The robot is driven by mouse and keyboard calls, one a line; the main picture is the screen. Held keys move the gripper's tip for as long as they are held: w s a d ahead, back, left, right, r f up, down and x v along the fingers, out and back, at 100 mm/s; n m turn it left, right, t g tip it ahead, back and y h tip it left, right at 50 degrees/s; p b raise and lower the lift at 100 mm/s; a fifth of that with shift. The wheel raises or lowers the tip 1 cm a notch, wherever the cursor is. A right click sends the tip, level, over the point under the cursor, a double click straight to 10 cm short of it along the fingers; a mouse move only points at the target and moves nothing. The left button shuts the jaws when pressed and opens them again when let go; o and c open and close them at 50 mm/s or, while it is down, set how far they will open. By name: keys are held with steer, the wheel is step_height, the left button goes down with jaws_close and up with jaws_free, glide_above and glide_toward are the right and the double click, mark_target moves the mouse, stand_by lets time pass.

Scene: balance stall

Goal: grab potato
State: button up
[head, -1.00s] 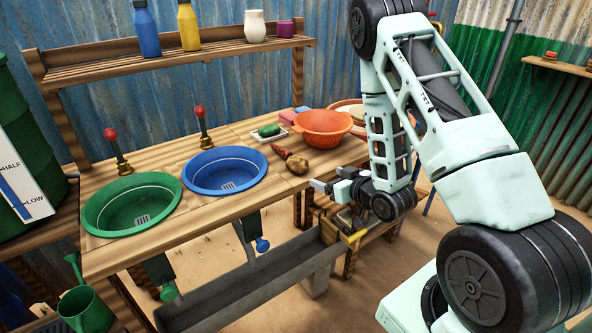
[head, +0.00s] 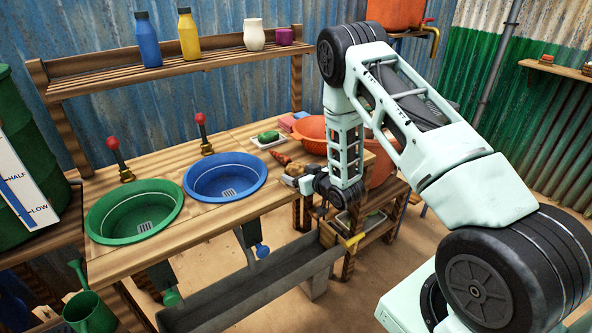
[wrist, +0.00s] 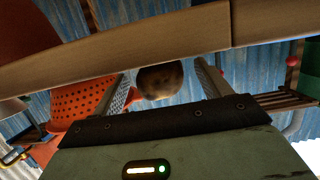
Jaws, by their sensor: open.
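The brown potato (head: 297,170) lies on the wooden counter near its front edge, just in front of the carrot (head: 281,159). My gripper (head: 291,181) is at the counter's front edge, close to the potato, and partly covers it in the head view. In the wrist view, which is upside down, the potato (wrist: 160,80) shows between the two spread fingers of my gripper (wrist: 163,85). The fingers are open and empty. Whether either one touches the potato cannot be told.
The counter edge (wrist: 120,42) crosses the wrist view close to the fingers. Blue (head: 225,178) and green (head: 135,212) basins are to the left.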

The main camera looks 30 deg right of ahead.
steer(key=c, duration=1.1)
steer(key=shift+r, duration=0.1)
